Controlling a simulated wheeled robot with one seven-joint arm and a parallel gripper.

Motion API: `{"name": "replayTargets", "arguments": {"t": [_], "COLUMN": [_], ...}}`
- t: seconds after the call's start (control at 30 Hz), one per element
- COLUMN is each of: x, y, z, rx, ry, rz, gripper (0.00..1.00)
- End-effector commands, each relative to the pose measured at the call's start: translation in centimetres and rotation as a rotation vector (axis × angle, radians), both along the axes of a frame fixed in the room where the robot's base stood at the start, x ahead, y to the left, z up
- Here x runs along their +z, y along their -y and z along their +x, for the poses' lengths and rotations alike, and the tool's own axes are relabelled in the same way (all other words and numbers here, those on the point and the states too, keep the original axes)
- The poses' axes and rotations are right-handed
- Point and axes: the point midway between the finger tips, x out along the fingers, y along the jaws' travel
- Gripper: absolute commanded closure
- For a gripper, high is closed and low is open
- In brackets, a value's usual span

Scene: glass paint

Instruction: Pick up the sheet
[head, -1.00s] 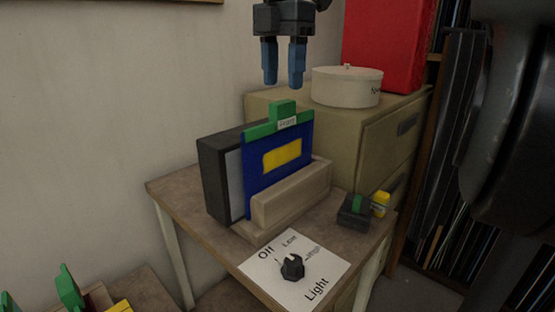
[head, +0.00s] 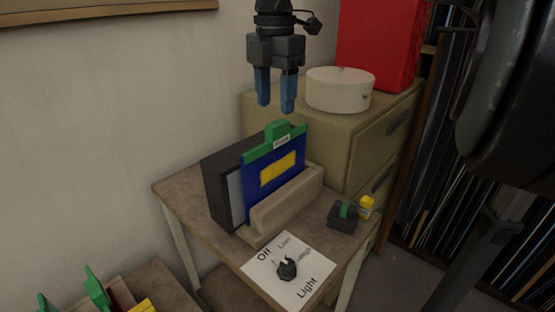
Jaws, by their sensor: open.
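The sheet (head: 257,183) is a blue panel with a yellow rectangle and a green top edge. A green tab (head: 276,129) sticks up from that edge, with a small white label below it. The sheet stands upright in a pale wooden holder (head: 290,203) on a small table, in front of a dark box with a light face (head: 220,190). My gripper (head: 276,106) points down above the sheet, its two blue fingers apart with nothing between them. Its tips show a little above the green tab and do not touch it. The sheet's lower part is hidden by the holder.
A light panel with a black knob (head: 287,268) and a small dark block with a green top (head: 343,215) sit on the table's front part. Behind stands a beige cabinet (head: 350,155) with a round white box (head: 340,90) and a red box (head: 385,40).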

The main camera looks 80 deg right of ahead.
Motion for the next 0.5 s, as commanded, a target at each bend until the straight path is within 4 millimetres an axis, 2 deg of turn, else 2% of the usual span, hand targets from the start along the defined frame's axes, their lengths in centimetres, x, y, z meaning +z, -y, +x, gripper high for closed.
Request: {"name": "replayTargets", "arguments": {"t": [0.5], "x": [-6.0], "y": [0.2], "z": [-0.3], "rx": [0.001], "ry": [0.002], "rz": [0.003], "gripper": [0.47]}}
